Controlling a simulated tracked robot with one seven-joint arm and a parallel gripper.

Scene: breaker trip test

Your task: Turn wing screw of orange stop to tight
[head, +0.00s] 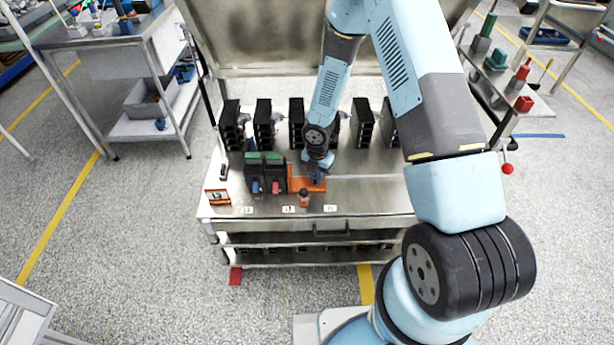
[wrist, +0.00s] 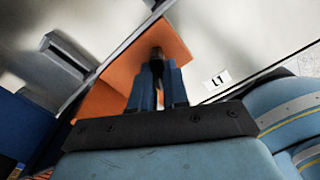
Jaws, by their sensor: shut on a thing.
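The orange stop (head: 295,184) lies on the metal bench top, beside the dark breaker blocks. It also shows in the wrist view (wrist: 172,42) as a flat orange plate behind my fingers. My gripper (head: 316,178) points down over the right part of the stop. In the wrist view my gripper's two blue fingers (wrist: 158,84) are close together with a dark piece (wrist: 157,58) between them. This looks like the wing screw, gripped near the stop's surface. The fingers hide most of it, so I cannot tell its angle.
Breakers with red and blue levers (head: 265,180) stand directly left of the stop. A small orange-and-black object (head: 304,198) stands just in front. Several black blocks (head: 264,125) line the back. The bench's front right (head: 375,195) is clear.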

